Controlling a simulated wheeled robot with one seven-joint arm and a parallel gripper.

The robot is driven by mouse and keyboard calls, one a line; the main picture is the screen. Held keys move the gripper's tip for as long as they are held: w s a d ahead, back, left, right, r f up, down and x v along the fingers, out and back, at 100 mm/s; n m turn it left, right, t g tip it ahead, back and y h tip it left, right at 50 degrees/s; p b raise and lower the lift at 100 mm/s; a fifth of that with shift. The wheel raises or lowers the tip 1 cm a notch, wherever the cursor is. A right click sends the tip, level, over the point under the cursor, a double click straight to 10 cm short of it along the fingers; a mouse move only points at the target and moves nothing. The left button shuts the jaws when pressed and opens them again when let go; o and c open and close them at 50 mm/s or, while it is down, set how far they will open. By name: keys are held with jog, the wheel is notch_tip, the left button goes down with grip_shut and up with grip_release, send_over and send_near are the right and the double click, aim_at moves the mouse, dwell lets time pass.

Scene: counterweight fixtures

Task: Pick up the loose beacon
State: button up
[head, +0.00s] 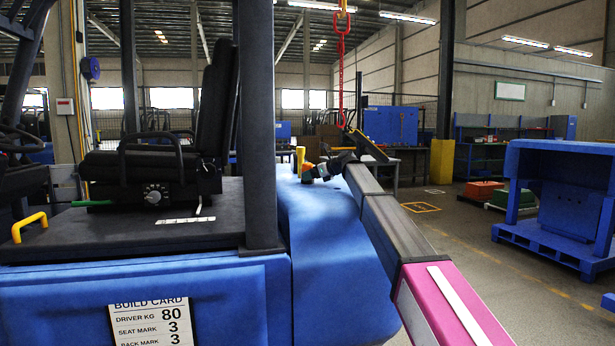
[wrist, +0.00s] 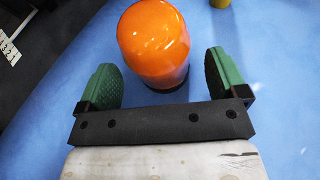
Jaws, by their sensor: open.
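The beacon (wrist: 153,42) is an orange dome on a dark base. It stands upright on the blue surface in the wrist view. My gripper (wrist: 166,78) is open, with a green pad on each side of the beacon's lower part. A gap shows on both sides, wider on the right, and neither pad touches it. In the head view the beacon (head: 307,167) is a small orange patch on the blue counterweight (head: 325,270), partly hidden by my gripper (head: 312,173). I cannot tell how far the pads are above the surface.
A yellow post (head: 300,157) stands just behind the gripper. A red chain and hook (head: 341,60) hang above my arm. The truck's black seat (head: 170,150) and dark pillar (head: 256,120) are to the left. Open floor and a blue fixture (head: 560,200) lie to the right.

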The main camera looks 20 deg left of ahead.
jog(key=x, duration=0.2)
jog(key=shift+w+a+f, duration=0.15)
jog(key=shift+a+f, duration=0.05)
jog(key=shift+a, duration=0.1)
jog(key=c, duration=1.1)
jog(key=shift+r, duration=0.1)
